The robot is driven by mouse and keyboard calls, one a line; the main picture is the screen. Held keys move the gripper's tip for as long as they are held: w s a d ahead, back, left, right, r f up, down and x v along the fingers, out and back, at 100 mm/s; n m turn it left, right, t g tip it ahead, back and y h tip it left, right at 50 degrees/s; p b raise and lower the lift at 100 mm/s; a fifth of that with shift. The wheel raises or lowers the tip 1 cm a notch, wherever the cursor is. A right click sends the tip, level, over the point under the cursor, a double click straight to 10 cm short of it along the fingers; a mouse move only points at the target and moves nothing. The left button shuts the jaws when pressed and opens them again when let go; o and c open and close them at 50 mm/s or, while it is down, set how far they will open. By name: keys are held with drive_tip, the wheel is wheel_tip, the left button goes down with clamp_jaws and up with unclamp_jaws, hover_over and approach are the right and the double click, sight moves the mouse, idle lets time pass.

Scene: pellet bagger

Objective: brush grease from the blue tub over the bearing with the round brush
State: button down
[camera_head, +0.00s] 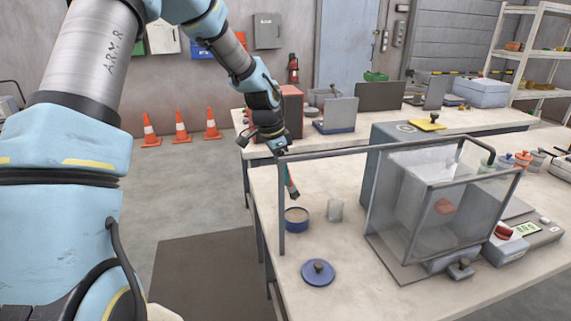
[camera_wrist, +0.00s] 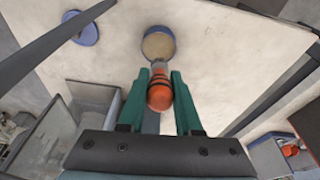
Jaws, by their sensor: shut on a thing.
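The open blue tub (camera_head: 296,224) stands near the left edge of the table, with tan grease in it. It also shows in the wrist view (camera_wrist: 174,52). Its blue lid (camera_head: 318,272) lies flat nearer the front and shows in the wrist view (camera_wrist: 84,30). My gripper (camera_head: 287,174) is shut on the round brush (camera_wrist: 159,94), its orange, dark-banded handle between the green fingers. The brush points down towards the tub; in the wrist view its pale end overlaps the tub's near rim. I cannot tell whether the bristles touch the grease. I cannot make out the bearing.
A grey metal frame (camera_head: 282,210) rises close beside my gripper and the tub. A clear-walled bagger box (camera_head: 440,226) fills the table's middle. Bare tabletop lies around the lid.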

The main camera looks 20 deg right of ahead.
drive_tip(key=shift+s+d+r, duration=0.15)
drive_tip(key=shift+d, duration=0.2)
drive_tip(key=shift+a+b+x, duration=0.2)
drive_tip(key=shift+b+x, duration=0.45)
drive_tip(key=shift+x, duration=0.3)
drive_tip(key=shift+a+b+x, duration=0.2)
drive_tip(key=shift+b+x, duration=0.45)
drive_tip(key=shift+x, duration=0.3)
drive_tip(key=shift+a+b+x, duration=0.25)
drive_tip(key=shift+b+x, duration=0.4)
drive_tip(key=shift+x, duration=0.25)
drive_tip(key=shift+a+f+b, duration=0.1)
drive_tip(key=shift+f+b, duration=0.2)
drive_tip(key=shift+f, duration=0.55)
drive_tip(key=shift+r, duration=0.1)
drive_tip(key=shift+d+p+v, duration=0.25)
drive_tip(key=shift+p+v, duration=0.5)
drive_tip(key=shift+v, duration=0.35)
drive_tip(key=shift+d+p+v, duration=0.25)
drive_tip(key=shift+p+v, duration=0.5)
drive_tip(key=shift+v, duration=0.35)
drive_tip(key=shift+d+p+v, duration=0.25)
drive_tip(key=shift+p+v, duration=0.5)
drive_tip(key=shift+v, duration=0.4)
drive_tip(key=shift+r, duration=0.15)
